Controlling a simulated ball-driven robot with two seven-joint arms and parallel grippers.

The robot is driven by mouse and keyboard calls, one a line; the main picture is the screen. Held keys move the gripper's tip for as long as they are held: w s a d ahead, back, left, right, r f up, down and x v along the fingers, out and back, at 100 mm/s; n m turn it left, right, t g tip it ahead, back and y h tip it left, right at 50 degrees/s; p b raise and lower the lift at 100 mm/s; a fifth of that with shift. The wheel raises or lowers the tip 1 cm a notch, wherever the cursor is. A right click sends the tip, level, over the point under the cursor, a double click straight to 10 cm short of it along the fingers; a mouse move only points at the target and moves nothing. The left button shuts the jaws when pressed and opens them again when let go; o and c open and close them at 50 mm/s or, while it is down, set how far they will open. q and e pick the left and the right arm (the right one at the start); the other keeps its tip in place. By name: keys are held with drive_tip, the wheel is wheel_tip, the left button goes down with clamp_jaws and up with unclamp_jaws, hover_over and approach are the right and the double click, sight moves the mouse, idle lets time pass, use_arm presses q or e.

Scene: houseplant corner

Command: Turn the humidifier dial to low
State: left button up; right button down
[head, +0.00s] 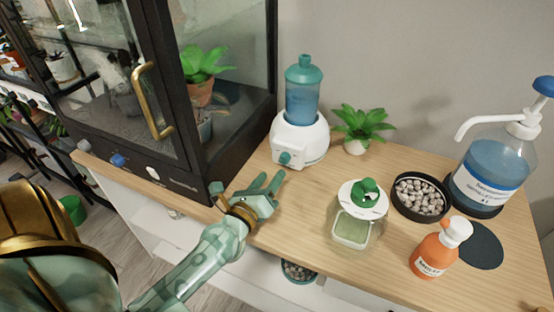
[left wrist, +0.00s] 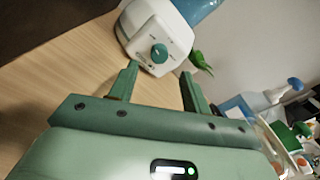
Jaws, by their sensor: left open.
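The humidifier (head: 301,138) is a white base with a blue water tank and a teal cap, standing on the wooden counter beside the glass cabinet. Its green dial (head: 285,158) is on the front face. In the left wrist view the dial (left wrist: 159,53) is just beyond my fingers, roughly between them. My left gripper (head: 275,182) is open and empty, a short way in front of the dial and apart from it. In the left wrist view its two green fingers (left wrist: 158,80) point toward the humidifier. My right gripper is not in view.
The dark-framed glass cabinet (head: 190,165) stands left of the humidifier. A small potted plant (head: 362,127) is to its right. A jar with a green-topped lid (head: 354,222), a bowl of pebbles (head: 421,197), an orange bottle (head: 434,255) and a pump bottle (head: 490,165) occupy the right side.

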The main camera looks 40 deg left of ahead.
sight(283, 161)
use_arm(q)
drive_tip(key=w, duration=0.4)
drive_tip(key=w+a, duration=0.1)
drive_tip(key=w, duration=0.1)
drive_tip(key=shift+f, duration=0.1)
drive_tip(key=c, duration=1)
